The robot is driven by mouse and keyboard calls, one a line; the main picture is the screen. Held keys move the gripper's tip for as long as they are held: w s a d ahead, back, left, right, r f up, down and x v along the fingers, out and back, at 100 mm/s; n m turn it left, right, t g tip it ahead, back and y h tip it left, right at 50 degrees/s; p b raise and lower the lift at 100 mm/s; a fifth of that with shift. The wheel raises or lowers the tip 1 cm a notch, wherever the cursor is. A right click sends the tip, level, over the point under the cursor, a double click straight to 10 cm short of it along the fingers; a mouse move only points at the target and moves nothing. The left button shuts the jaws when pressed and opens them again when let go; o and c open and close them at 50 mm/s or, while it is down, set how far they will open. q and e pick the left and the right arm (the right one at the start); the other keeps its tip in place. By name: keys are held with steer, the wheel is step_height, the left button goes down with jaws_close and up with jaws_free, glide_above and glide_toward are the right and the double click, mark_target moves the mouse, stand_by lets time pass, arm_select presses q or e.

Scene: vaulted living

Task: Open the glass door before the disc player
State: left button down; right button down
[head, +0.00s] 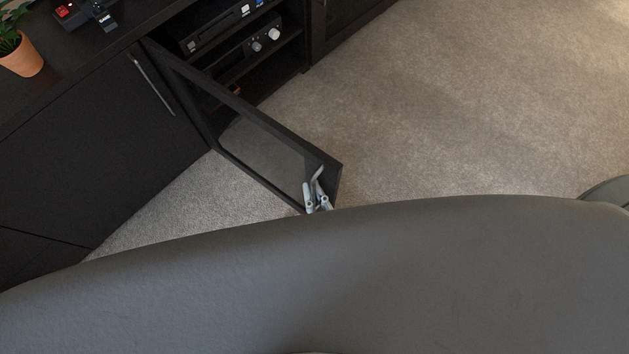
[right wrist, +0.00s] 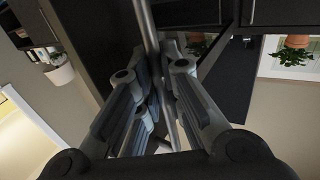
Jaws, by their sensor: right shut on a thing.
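The glass door (head: 253,113) has a dark frame and a clear pane. It stands swung well out from the cabinet, over the carpet. The disc player (head: 222,28), a flat black unit, sits on the upper shelf of the open compartment. My right gripper (head: 316,198) is at the door's free edge, shut on the door's metal handle. In the right wrist view the handle bar (right wrist: 149,28) runs between the fingers of the right gripper (right wrist: 152,85). The lower part of the gripper is hidden behind my grey body in the head view. My left gripper is not in view.
A black unit with silver knobs (head: 262,42) is on the shelf below. A closed dark cabinet door (head: 95,145) with a metal handle is at left. A potted plant (head: 22,58) stands on the cabinet top. The carpet (head: 440,110) at right is clear.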

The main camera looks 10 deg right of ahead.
steer(key=c, duration=1.5)
jaws_free()
steer(key=shift+c, duration=0.2)
steer(key=shift+s, duration=0.1)
steer(key=s+d, duration=0.1)
steer(key=s, duration=1)
steer(key=shift+s+d, duration=0.35)
steer(key=shift+d, duration=0.05)
